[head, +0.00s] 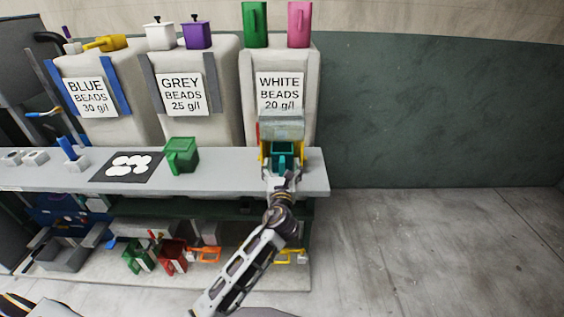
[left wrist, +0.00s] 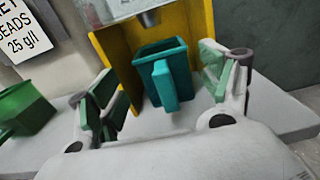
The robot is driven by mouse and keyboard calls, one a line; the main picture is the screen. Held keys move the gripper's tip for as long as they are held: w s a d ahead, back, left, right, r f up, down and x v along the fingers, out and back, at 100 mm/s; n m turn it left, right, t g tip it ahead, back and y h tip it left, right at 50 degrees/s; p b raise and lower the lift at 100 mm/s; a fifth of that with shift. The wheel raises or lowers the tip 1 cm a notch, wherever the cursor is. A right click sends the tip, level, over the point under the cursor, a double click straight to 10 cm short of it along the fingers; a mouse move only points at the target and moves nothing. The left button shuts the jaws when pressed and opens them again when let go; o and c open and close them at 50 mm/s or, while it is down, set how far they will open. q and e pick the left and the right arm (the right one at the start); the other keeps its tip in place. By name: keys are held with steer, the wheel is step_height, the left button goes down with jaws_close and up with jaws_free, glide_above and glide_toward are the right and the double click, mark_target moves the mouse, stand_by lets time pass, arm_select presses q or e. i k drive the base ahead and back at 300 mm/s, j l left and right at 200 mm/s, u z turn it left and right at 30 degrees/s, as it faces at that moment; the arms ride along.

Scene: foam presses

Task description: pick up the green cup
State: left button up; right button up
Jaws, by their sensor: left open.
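A green cup (head: 182,155) with a handle stands on the grey bench, right of the dark mat; it also shows at the left edge of the left wrist view (left wrist: 25,107). A teal cup (head: 284,150) stands in a yellow holder under the white beads hopper; in the left wrist view the teal cup (left wrist: 165,70) has its handle facing me. My left gripper (left wrist: 161,86) is open, with green-padded fingers left and right of the teal cup and apart from it. In the head view my left gripper (head: 282,170) partly hides that cup. My right gripper is not in view.
The yellow holder (left wrist: 116,62) stands around the teal cup. A dark mat with white discs (head: 127,166) lies on the bench (head: 222,175). Hoppers stand behind, with green (head: 255,25) and pink (head: 299,25) containers on top. Several containers sit below. Floor at right is clear.

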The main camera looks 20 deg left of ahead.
mark_target(182, 154)
steer(key=u, duration=1.4)
